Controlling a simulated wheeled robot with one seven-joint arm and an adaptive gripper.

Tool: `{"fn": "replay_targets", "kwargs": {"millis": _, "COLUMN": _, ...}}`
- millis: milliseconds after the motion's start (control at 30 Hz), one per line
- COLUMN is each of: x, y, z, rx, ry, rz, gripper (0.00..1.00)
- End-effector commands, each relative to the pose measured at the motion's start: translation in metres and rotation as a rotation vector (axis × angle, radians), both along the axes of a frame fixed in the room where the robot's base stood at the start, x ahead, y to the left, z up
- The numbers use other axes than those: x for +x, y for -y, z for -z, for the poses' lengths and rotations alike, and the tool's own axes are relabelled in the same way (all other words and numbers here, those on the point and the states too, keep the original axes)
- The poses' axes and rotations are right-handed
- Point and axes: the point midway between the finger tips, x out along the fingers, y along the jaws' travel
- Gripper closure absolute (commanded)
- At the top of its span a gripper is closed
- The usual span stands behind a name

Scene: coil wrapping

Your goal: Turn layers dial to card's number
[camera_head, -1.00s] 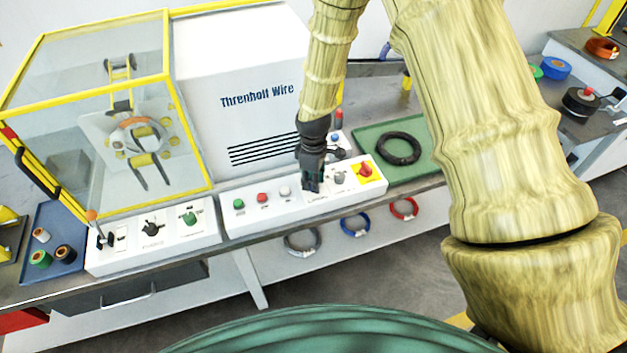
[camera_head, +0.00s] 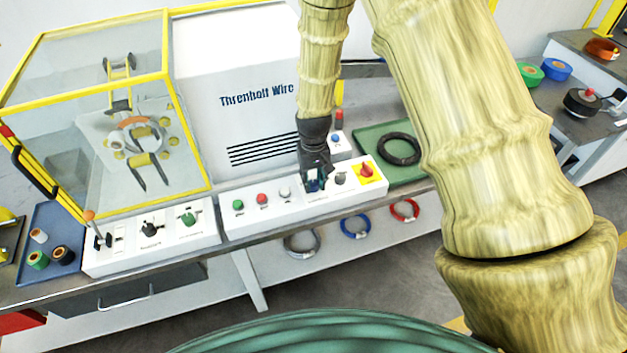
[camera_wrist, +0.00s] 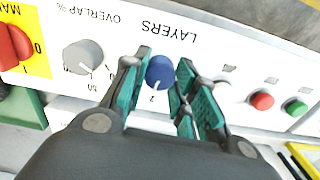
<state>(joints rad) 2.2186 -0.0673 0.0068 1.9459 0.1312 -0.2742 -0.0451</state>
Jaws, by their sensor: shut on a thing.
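The layers dial (camera_wrist: 160,71) is a blue round knob on the white panel, under the upside-down word LAYERS in the wrist view. My gripper (camera_wrist: 166,82) has its green-padded fingers on both sides of the dial and is shut on it. A pale mark on the dial points toward the printed number 2 beside it; other numbers of its scale are hidden by the fingers or not legible. In the head view my gripper (camera_head: 314,184) is down at the panel and covers the dial. I cannot make out a card with a number in either view.
A grey overlap knob (camera_wrist: 83,57) and a red switch on yellow (camera_wrist: 14,45) sit beside the dial. Red (camera_wrist: 262,100) and green (camera_wrist: 295,107) buttons are on the other side. A black coil (camera_head: 399,148) lies on a green mat (camera_head: 372,138).

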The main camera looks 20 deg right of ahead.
Motion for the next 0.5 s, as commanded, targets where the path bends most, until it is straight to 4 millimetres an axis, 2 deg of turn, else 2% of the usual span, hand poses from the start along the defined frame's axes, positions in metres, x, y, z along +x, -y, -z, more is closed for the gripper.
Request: {"fn": "replay_targets", "kwargs": {"millis": 500, "x": 0.0015, "y": 0.0009, "z": -0.0014, "rx": -0.001, "ry": 0.004, "rz": 0.484, "gripper": 0.96}}
